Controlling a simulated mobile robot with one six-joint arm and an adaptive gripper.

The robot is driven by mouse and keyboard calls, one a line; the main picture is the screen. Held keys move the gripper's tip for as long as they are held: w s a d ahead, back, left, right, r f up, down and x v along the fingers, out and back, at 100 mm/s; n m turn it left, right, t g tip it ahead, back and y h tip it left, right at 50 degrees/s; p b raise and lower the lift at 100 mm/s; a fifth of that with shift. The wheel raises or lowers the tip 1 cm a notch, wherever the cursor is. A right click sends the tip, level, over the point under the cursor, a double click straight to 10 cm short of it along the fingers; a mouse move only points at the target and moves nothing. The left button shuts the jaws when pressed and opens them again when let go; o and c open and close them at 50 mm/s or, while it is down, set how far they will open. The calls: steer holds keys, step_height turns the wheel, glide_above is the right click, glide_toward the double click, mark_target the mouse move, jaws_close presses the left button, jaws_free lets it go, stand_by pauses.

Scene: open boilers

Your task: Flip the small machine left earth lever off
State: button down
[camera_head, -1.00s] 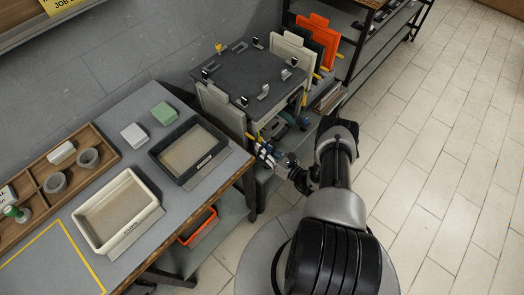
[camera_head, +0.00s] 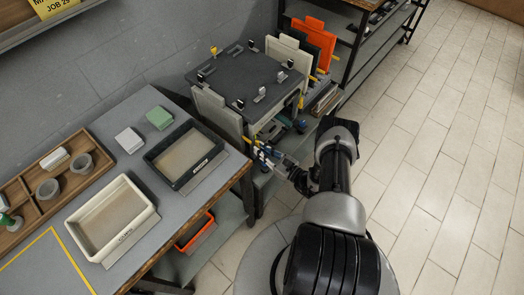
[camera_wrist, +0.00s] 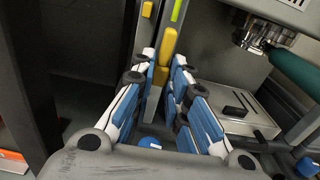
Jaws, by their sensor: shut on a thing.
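The small machine (camera_head: 245,78) stands beyond the right end of the table, with a dark flat top. Its grey front with a metal group head (camera_wrist: 250,35) and drip tray (camera_wrist: 228,108) fills the right of the wrist view. A yellow lever (camera_wrist: 168,44) stands upright on a narrow grey panel at the machine's left side. My gripper (camera_wrist: 165,75), with blue and white fingers, is shut on the lower part of this lever. In the head view my gripper (camera_head: 262,155) is at the machine's near side, and the lever there is mostly hidden.
A second yellow piece (camera_wrist: 147,9) and a green strip (camera_wrist: 176,10) sit close above the lever. A dark tray (camera_head: 172,175) and a cream tray (camera_head: 78,237) lie on the table at left. Orange panels (camera_head: 318,38) stand behind the machine. The tiled floor at right is clear.

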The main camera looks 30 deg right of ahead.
steer(key=c, duration=1.6)
jaws_free()
steer(key=shift+o, duration=0.2)
steer(key=v, duration=1.2)
steer(key=shift+r, duration=0.1)
